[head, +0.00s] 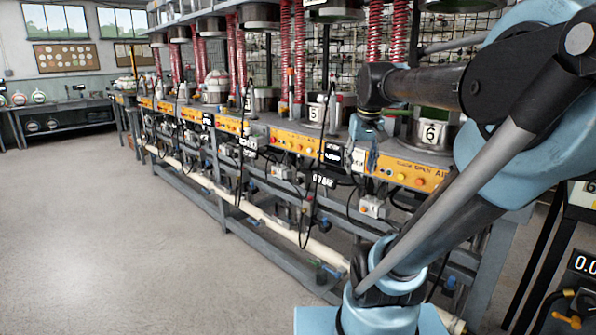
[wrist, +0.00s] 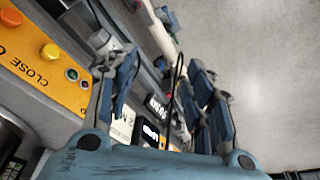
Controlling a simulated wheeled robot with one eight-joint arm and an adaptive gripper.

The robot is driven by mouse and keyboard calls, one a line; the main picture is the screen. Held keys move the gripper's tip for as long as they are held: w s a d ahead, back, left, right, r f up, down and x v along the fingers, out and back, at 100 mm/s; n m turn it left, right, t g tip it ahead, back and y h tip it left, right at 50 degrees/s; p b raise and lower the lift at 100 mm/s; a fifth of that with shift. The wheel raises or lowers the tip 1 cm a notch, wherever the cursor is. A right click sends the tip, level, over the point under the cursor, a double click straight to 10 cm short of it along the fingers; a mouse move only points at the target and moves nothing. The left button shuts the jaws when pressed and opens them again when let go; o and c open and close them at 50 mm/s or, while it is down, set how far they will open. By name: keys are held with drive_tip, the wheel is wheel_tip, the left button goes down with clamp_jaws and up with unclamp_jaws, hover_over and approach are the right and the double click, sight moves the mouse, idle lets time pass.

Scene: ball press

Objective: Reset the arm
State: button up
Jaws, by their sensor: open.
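My arm, blue and black, rises from the lower right of the head view and reaches left across the press bench. My gripper (head: 366,150) hangs in front of the orange control panel, between the stations marked 5 and 6. In the wrist view my gripper (wrist: 163,88) shows two blue padded fingers spread apart. Nothing is held between them. Behind the fingers are small display boxes and a black cable, and I cannot tell their distance from the fingertips.
The long press bench (head: 276,228) runs from right to back left with red springs, pots and hanging cables. The orange panel (head: 419,179) has coloured buttons. Open grey floor (head: 110,240) lies left. A side table (head: 65,110) stands at the far wall.

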drive_tip(key=s+f, duration=0.7)
drive_tip(key=f, duration=0.2)
drive_tip(key=s+f, duration=0.7)
drive_tip(key=f, duration=0.3)
drive_tip(key=shift+d+f+g, duration=0.15)
drive_tip(key=shift+f+g, duration=0.15)
drive_tip(key=shift+g, duration=0.1)
drive_tip(key=shift+w+f, duration=0.2)
drive_tip(key=shift+w, duration=0.2)
drive_tip(key=c, duration=0.4)
drive_tip(key=shift+o, duration=0.2)
